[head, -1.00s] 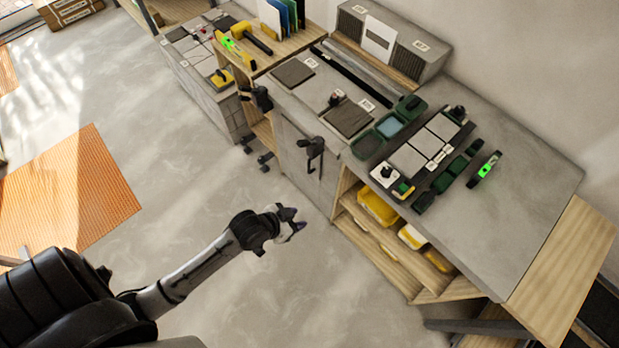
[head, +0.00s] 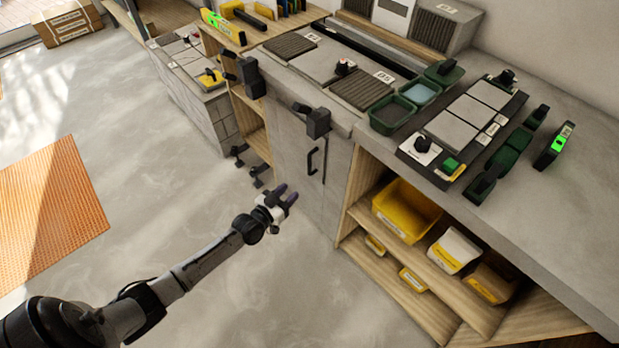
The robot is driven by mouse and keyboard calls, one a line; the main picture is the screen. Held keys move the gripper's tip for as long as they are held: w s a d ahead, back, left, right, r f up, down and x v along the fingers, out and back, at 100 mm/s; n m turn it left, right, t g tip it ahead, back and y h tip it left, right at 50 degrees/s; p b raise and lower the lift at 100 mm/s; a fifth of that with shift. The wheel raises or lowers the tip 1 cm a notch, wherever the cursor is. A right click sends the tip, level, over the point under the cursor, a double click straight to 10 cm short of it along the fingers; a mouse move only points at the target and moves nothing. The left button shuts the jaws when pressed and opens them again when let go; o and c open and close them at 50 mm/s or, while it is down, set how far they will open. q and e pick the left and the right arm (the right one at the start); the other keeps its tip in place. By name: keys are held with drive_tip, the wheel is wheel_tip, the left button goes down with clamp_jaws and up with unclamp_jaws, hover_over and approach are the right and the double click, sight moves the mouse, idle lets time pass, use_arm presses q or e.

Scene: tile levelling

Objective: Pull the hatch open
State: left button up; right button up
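The hatch (head: 291,158) is a grey door panel in the front of the workbench, and it looks shut. A dark bar handle (head: 312,158) stands upright near its right side. My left gripper (head: 288,197) is in front of the bench, below and to the left of the handle as pictured, and apart from it. Its fingers look spread with nothing between them. My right gripper does not show.
Open shelves with yellow bins (head: 405,212) lie right of the hatch. Black clamp-like fittings (head: 314,121) stick out at the bench's front edge above the hatch. Tiles and green trays (head: 393,111) lie on top. The floor (head: 150,200) before the bench is clear.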

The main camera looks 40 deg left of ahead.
sight(309, 166)
use_arm(q)
drive_tip(key=shift+n+t+y, duration=0.3)
drive_tip(key=shift+t+y, duration=0.1)
drive_tip(key=shift+y, duration=0.1)
drive_tip(key=shift+w+a+f+b, duration=0.45)
drive_tip(key=shift+w+b, duration=1.05)
drive_tip(key=shift+w, duration=0.95)
drive_tip(key=shift+w+a+f+b, duration=0.3)
drive_tip(key=shift+w+a+b, duration=0.2)
drive_tip(key=shift+w+b, duration=1.45)
drive_tip(key=shift+w+a+f+b, duration=0.45)
drive_tip(key=shift+w+b, duration=0.55)
drive_tip(key=shift+w, duration=1.9)
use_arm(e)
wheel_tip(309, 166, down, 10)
use_arm(q)
clamp_jaws()
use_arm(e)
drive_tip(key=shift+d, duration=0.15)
